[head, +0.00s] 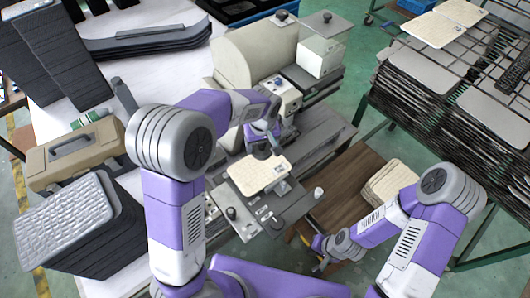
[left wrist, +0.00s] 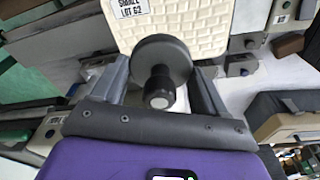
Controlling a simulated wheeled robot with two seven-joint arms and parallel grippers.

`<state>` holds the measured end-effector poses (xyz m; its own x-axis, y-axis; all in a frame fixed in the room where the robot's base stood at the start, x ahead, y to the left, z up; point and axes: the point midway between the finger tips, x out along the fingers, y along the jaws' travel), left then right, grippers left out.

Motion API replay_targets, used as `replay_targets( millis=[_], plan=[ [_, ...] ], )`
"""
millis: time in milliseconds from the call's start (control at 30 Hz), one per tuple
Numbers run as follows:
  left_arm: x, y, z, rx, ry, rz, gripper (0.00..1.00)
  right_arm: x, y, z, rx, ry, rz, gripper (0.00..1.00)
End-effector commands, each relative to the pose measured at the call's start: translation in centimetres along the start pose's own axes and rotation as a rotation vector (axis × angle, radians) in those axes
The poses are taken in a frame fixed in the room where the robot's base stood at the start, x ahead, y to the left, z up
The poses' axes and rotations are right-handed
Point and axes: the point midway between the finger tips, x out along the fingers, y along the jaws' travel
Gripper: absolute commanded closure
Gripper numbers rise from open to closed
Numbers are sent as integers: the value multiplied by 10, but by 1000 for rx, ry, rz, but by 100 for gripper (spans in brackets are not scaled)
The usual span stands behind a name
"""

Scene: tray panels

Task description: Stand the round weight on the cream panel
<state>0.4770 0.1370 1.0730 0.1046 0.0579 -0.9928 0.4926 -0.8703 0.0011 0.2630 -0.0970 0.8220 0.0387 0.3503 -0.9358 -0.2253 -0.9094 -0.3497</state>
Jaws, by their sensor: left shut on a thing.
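The cream panel (head: 258,174), a textured sheet, lies on the grey machine bed. It also fills the top of the left wrist view (left wrist: 205,28), with a printed label on it. My left gripper (head: 263,143) is at the panel's far edge and shut on the round weight. The weight, a dark disc (left wrist: 160,55) with a short knob, sits between the fingers and overlaps the panel's edge in the left wrist view. Whether it touches the panel I cannot tell. My right gripper (head: 327,256) is low, right of the machine bed; its fingertips are unclear.
Another cream stack (head: 390,182) lies on the brown wooden table (head: 345,185). A beige toolbox (head: 75,152) and stacked dark panels with a pale top (head: 65,220) stand at left. A rack of panels (head: 490,105) stands at right. Dark knobs (head: 231,213) stand on the machine bed.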

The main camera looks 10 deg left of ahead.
Motion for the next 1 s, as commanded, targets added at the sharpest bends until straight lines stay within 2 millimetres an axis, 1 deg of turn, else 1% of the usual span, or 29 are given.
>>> replay_targets(
  millis=[33, 200, 433, 633, 700, 900, 1000],
  plan=[
    [12, -1, 2, 1, -3, -4, 82, 1, 1, 0, 0, -1, 0, 100],
    [40, -1, 5, -1, -2, -3, 82, 3, 1, 0, 1, -1, 0, 100],
    [57, 0, 7, 0, -1, -1, 82, 4, 2, 0, 0, 0, 0, 100],
    [83, -1, 10, 1, -1, -3, 82, 5, 2, 0, 0, 0, 0, 100],
    [86, 0, 10, 1, 0, 0, 82, 5, 2, 0, 0, 0, 0, 100],
    [86, 0, 10, 1, 1, 1, 82, 5, 2, 0, 0, 0, 0, 100],
    [89, 0, 11, 0, 1, 1, 82, 8, 3, 0, 0, 0, 0, 100]
  ],
)
